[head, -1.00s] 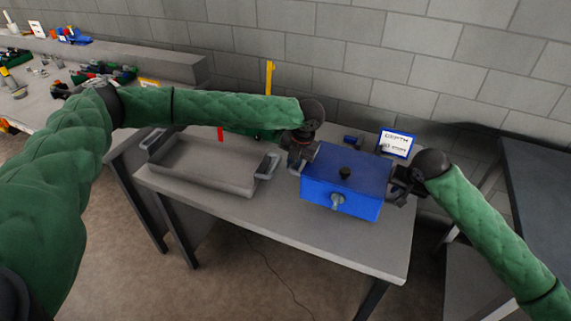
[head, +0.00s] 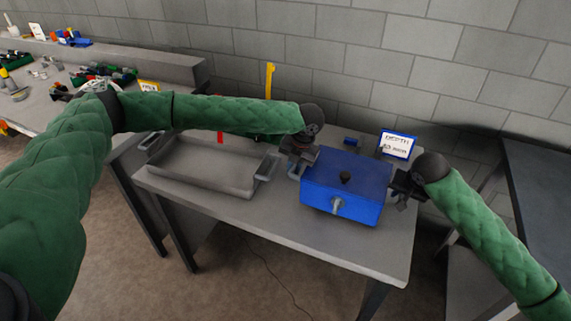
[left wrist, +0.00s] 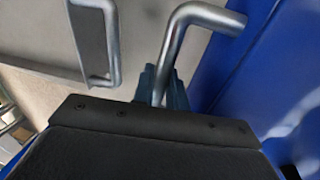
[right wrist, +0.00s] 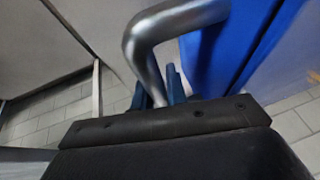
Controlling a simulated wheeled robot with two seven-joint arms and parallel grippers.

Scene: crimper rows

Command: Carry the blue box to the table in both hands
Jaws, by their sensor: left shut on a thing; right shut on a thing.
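The blue box (head: 340,195) with a black knob (head: 345,177) on its lid is over the right part of the grey table (head: 285,235). It looks level; I cannot tell whether its base touches the top. My left gripper (head: 298,168) is at its left side, shut on a metal side handle, which shows in the left wrist view (left wrist: 185,35). My right gripper (head: 402,196) is at its right side, shut on the other handle, seen in the right wrist view (right wrist: 150,40). The box's far side and base are hidden.
A grey tray (head: 205,172) with side handles stands on the table left of the box. A depth sign (head: 397,144), a small blue object (head: 352,141) and a yellow upright (head: 270,85) are behind. A dark table (head: 540,190) stands at right.

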